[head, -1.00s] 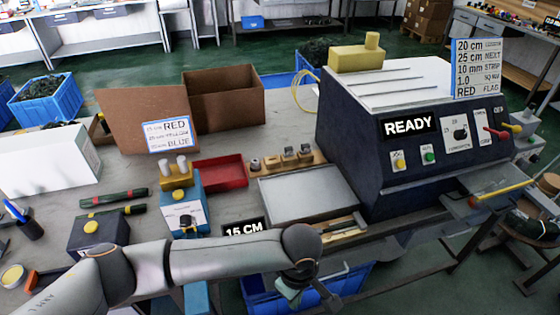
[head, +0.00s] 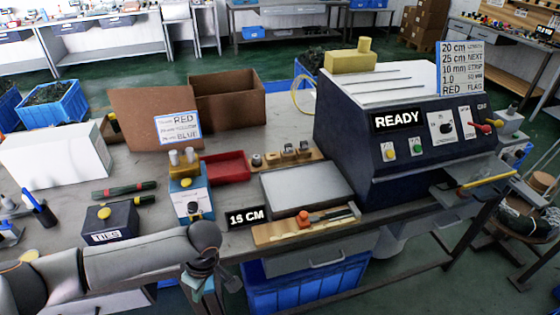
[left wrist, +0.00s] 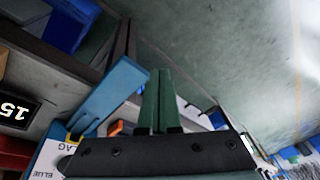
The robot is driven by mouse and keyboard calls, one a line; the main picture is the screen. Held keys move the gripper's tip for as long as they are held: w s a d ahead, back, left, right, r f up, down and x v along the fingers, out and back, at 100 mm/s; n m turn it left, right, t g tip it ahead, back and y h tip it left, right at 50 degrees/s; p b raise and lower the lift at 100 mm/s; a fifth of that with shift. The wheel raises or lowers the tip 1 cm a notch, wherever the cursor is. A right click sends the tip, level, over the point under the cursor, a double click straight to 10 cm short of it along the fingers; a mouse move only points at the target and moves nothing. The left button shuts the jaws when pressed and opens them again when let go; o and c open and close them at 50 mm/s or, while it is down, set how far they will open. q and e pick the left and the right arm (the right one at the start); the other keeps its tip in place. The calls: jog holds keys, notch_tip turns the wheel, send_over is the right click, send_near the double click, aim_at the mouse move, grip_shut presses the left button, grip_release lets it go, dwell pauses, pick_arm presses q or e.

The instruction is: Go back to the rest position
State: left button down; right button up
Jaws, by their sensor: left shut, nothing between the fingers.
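My left arm comes in from the lower left in the head view. Its gripper (head: 203,288) hangs low by the front edge of the workbench (head: 150,247), pointing down and partly cut off by my own wrist. In the left wrist view the green fingers (left wrist: 158,82) are together, with nothing between them. They point over the floor just off the bench's edge. The gripper touches no object that I can make out. My right gripper is not in view.
A blue bin (head: 305,290) stands below the bench, right of my gripper. On the bench near my forearm are the TIES box (head: 105,222), a blue device (head: 190,200) and a 15 CM sign (head: 246,217). The machine reading READY (head: 398,120) stands to the right.

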pick_arm(q)
jog(key=s+d+f+m+t+h, duration=0.3)
jog(key=s+d+f+m+h, duration=0.25)
jog(key=f+m, duration=0.25)
jog(key=s+a+m+t+y, duration=0.1)
jog(key=s+a+m+t, duration=0.25)
jog(key=a+m, duration=0.3)
jog(key=s+a+m+t, duration=0.2)
jog(key=s+a+m, duration=0.2)
jog(key=a+m, duration=0.3)
jog(key=d+n+t, duration=0.1)
jog(key=d+n, duration=0.5)
jog(key=d, duration=0.4)
jog(key=shift+w+r+h, duration=0.25)
jog(key=shift+w+h, duration=0.1)
jog(key=shift+w, duration=0.1)
